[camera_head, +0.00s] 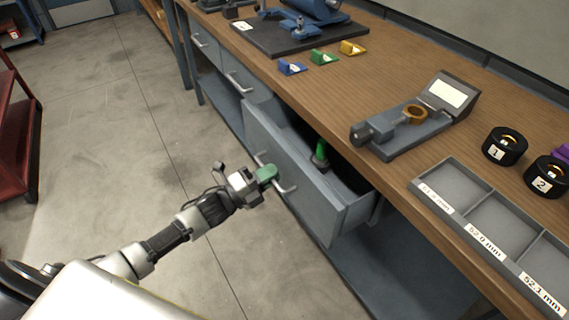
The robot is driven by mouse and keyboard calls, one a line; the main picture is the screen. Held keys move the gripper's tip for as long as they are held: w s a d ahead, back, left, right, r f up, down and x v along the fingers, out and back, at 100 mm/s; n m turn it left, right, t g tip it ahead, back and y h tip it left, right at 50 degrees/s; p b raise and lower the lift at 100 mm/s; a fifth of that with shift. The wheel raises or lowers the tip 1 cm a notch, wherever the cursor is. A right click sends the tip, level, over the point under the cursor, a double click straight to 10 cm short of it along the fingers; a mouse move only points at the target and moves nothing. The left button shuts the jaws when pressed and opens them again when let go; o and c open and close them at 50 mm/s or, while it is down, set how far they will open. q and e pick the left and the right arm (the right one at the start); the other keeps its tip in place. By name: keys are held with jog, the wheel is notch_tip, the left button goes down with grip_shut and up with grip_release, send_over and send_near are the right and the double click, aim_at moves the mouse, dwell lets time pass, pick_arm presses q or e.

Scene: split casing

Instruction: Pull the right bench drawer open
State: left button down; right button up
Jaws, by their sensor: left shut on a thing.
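The right bench drawer (310,197) stands pulled out from under the bench top, its grey front facing my arm. Its bar handle (287,188) is on the front face. My left gripper (268,174), with green fingertips, is shut on this handle and covers its middle. Inside the open drawer a green-handled item (320,150) stands near the bench side; its lower part is hard to make out. My right gripper is not in view.
Two other drawers (240,82) along the bench are closed. On the wooden top (400,75) are a measuring device (425,115), a compartment tray (485,215), black rings (504,146) and coloured blocks (323,57). A red cart (15,150) stands left. The floor between is clear.

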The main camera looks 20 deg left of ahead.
pick_arm(q)
jog(key=r+p+v, duration=0.1)
jog(key=p+v, duration=0.1)
jog(key=v, duration=0.7)
jog(key=r+p+v, duration=0.2)
jog(key=v, duration=0.7)
jog(key=shift+s+a+r, duration=0.2)
jog(key=shift+s+a, duration=0.25)
jog(key=shift+s, duration=0.1)
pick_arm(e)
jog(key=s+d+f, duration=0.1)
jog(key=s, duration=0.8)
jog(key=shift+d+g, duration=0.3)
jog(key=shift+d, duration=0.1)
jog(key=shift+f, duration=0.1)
pick_arm(q)
jog(key=c, duration=1.2)
grip_release()
jog(key=v, duration=1.1)
jog(key=shift+b, duration=0.45)
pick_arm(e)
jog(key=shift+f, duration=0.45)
